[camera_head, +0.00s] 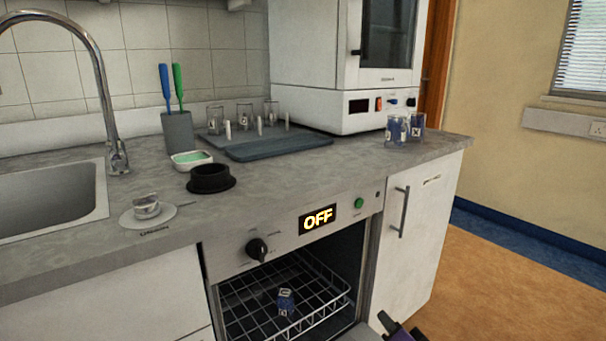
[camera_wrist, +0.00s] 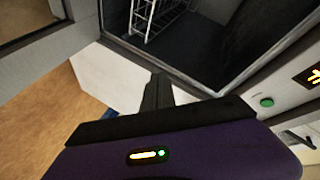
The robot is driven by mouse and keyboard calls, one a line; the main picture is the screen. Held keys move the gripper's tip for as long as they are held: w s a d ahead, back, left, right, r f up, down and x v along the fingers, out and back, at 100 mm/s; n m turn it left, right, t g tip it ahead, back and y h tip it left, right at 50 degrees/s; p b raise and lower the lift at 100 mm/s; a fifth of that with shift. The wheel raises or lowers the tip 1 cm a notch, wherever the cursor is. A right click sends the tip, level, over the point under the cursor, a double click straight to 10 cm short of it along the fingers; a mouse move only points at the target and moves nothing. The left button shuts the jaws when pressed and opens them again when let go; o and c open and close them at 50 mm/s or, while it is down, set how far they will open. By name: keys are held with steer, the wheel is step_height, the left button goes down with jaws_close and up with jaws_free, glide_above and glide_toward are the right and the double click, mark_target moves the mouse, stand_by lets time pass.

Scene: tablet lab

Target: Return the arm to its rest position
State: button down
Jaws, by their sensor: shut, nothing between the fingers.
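The oven (camera_head: 280,238) reads OFF and is open, with a blue marked container (camera_head: 286,302) on its wire rack (camera_head: 325,311). Several beakers, a dark mat (camera_head: 290,145) and a black ring (camera_head: 210,179) are on the counter. Floor at right (camera_head: 510,280) is clear.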

steer(key=s+r+n+h, duration=0.1)
steer(key=s+r+n, duration=0.15)
steer(key=s, duration=1.55)
steer(key=s+r+n+h, duration=0.1)
steer(key=s+r+n, duration=0.15)
steer(key=s, duration=1.45)
steer(key=s+r+n+h, duration=0.1)
steer(key=s+r+n, duration=0.15)
steer(key=s, duration=1.55)
step_height(320, 180, up, 26)
steer(key=p, duration=2.6)
steer(key=shift+w+a+n+p, duration=0.15)
steer(key=shift+w+n+p, duration=0.2)
steer(key=shift+w, duration=0.05)
